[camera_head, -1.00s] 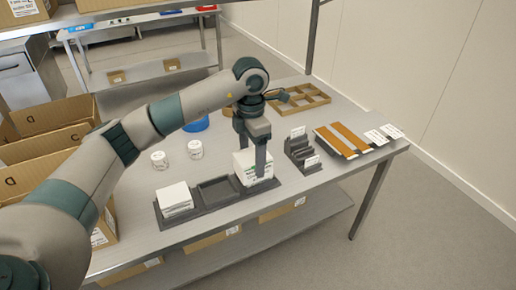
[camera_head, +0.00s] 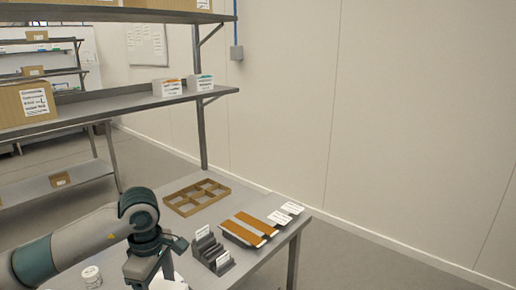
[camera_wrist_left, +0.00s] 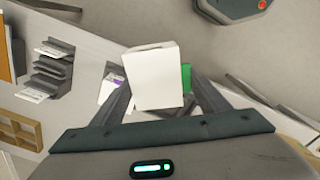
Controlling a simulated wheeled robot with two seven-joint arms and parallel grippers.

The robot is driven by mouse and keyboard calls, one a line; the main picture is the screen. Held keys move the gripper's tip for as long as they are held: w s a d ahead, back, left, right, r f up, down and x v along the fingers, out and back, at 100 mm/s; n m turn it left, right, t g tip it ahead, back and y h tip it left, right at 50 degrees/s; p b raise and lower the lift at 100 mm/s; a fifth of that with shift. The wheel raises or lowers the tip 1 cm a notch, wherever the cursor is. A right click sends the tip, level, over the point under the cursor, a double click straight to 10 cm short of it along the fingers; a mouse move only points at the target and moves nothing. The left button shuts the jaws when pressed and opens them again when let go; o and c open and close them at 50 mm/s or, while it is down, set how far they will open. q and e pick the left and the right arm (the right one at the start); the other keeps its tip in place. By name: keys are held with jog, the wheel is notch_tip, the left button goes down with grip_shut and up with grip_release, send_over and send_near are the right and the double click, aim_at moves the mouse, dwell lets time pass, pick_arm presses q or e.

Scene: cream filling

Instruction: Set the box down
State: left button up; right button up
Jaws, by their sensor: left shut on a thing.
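My left gripper (camera_head: 148,268) reaches down at the bottom edge of the head view. In the left wrist view its two fingers (camera_wrist_left: 158,92) are shut on a white box (camera_wrist_left: 155,75). A plain white face of the box points to the wrist camera, and a green patch (camera_wrist_left: 186,76) shows beside it. In the head view only a white piece of the box (camera_head: 176,283) shows behind the gripper, cut off by the frame edge. I cannot tell whether the box touches anything below. My right gripper is not in view.
A dark stepped holder (camera_head: 211,250) with labels stands right of the gripper. Orange-brown strips (camera_head: 249,229) and white cards (camera_head: 286,213) lie at the table's right edge. A divided cardboard tray (camera_head: 196,197) lies behind. A white jar (camera_head: 91,276) stands left. A shelf (camera_head: 150,98) hangs above.

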pick_arm(q)
jog(key=s+d+m, duration=0.2)
jog(key=s+m, duration=0.8)
jog(key=m, duration=0.6)
jog(key=shift+d+f, duration=0.15)
jog(key=shift+f, duration=0.3)
jog(key=shift+s, duration=0.1)
dwell(0.4)
